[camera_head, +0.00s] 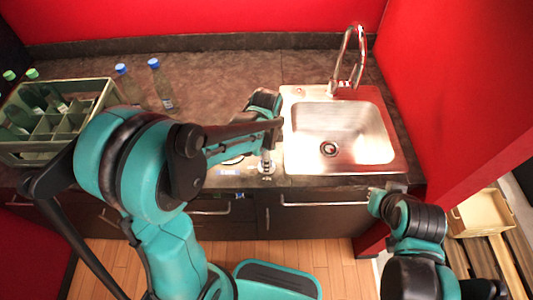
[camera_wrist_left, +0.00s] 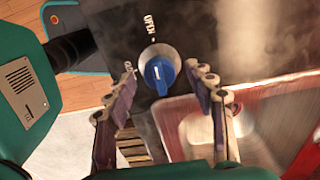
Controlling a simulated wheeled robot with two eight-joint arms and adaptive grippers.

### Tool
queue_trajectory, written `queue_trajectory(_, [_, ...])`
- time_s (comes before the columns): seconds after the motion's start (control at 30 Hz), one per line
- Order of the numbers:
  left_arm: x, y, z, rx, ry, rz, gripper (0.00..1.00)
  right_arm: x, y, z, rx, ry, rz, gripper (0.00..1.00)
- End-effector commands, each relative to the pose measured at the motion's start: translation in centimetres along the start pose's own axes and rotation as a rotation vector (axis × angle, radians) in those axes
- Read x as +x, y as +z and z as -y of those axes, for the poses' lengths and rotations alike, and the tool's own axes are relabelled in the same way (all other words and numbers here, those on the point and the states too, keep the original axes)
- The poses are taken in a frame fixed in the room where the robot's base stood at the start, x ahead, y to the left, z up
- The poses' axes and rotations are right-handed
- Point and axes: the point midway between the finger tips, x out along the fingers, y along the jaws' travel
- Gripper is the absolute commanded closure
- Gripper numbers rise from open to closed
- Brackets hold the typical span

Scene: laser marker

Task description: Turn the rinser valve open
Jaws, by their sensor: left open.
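The rinser valve is a blue knob (camera_wrist_left: 159,74) on a round silver base, set in a dark panel in the left wrist view. White lettering reading OPEN stands above it, and another partly hidden label is at its left. The knob's ridge points down in the picture, slightly to the right. My left gripper (camera_wrist_left: 160,76) is open, its fingers on either side of the knob with gaps to both. In the head view my left arm reaches to the counter left of the sink and hides the knob.
A steel sink (camera_head: 390,160) with a tall faucet (camera_head: 350,62) is right of my left arm. A green bottle crate (camera_head: 92,112) and two blue-capped bottles (camera_head: 161,86) stand on the left counter. Red walls close the back and right.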

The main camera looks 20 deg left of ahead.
Motion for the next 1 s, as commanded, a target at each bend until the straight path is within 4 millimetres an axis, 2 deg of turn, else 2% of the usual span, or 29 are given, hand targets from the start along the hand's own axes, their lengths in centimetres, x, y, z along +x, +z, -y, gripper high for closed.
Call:
queue_trajectory(0.17, [-2.3,0.0,0.0,0.0,0.0,0.0,0.45,0.0,0.0,0.0,0.0,0.0,0.0,1.0])
queue_trajectory(0.4, [-7.6,0.0,0.0,0.0,0.0,0.0,0.45,0.0,0.0,0.0,0.0,0.0,0.0,1.0])
queue_trajectory(0.6, [-10.8,0.0,0.0,0.0,0.0,0.0,0.45,0.0,0.0,0.0,0.0,0.0,0.0,1.0])
queue_trajectory(0.77, [-11.8,0.0,0.0,0.0,0.0,0.0,0.45,0.0,0.0,0.0,0.0,0.0,0.0,1.0])
queue_trajectory(1.0, [-11.8,0.0,0.0,0.0,0.0,0.0,0.45,0.0,0.0,0.0,0.0,0.0,0.0,1.0])
